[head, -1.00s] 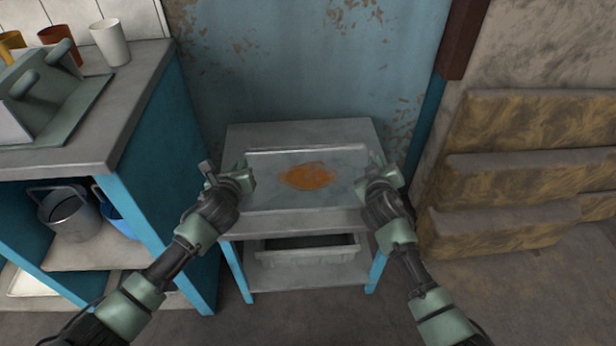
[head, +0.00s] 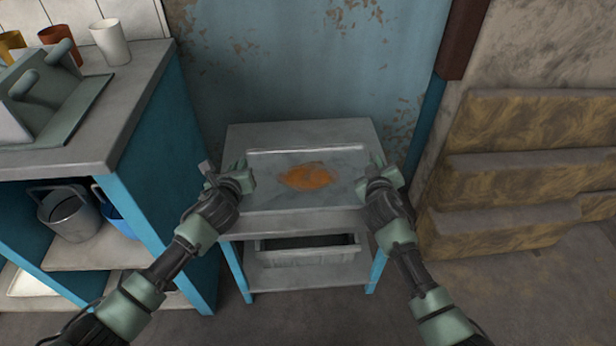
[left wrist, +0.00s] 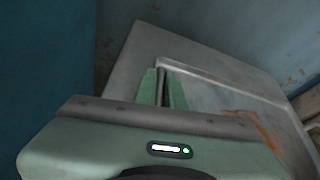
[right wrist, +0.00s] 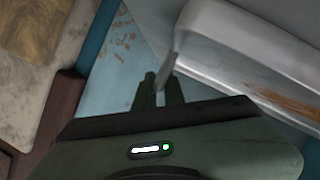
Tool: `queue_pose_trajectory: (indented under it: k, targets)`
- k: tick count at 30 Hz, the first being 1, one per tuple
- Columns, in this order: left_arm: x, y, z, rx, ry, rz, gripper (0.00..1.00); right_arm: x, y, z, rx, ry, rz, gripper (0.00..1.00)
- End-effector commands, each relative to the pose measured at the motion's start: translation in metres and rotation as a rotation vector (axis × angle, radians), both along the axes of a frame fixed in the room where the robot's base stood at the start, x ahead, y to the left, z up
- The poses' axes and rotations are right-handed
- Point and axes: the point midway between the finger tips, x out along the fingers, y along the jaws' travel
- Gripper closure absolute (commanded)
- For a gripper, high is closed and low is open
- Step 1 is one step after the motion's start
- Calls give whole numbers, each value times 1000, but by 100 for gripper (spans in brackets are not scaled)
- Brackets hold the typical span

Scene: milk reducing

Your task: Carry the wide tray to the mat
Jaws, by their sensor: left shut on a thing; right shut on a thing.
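The wide tray (head: 270,182) is a flat grey tray with a pale raised back rim and an orange-brown rusty patch in its middle. It is at the small grey table (head: 245,133); I cannot tell whether it rests on the top or is just above it. The tray also shows in the left wrist view (left wrist: 215,84) and the right wrist view (right wrist: 235,62). My left gripper (head: 240,168) is shut on its left side, my right gripper (head: 376,165) on its right side. I cannot make out a mat with certainty.
A counter (head: 135,80) with cups and a grey-green handled object (head: 70,105) stands at left; a metal bucket (head: 70,213) is on its shelf. A pale bin (head: 305,257) sits under the table. Stacked brown slabs (head: 520,170) stand at right, a blue wall (head: 300,60) behind.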

Motion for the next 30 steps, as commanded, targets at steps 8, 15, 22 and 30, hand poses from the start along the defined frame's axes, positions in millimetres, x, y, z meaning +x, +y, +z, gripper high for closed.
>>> queue_pose_trajectory:
  k: [8, 15, 22, 30]
  targets:
    - [0, 0, 12, 0, -2, -1, 100, 0, 1, 13, 0, -3, 2, 100]
    - [1, 0, 39, 0, -3, 0, 100, 1, 1, 39, 0, -3, 2, 100]
    - [1, 0, 53, -1, -3, -1, 100, 0, 1, 53, 0, -3, 2, 100]
    - [1, 0, 52, -1, -3, -1, 100, 1, 1, 52, 0, -3, 2, 100]
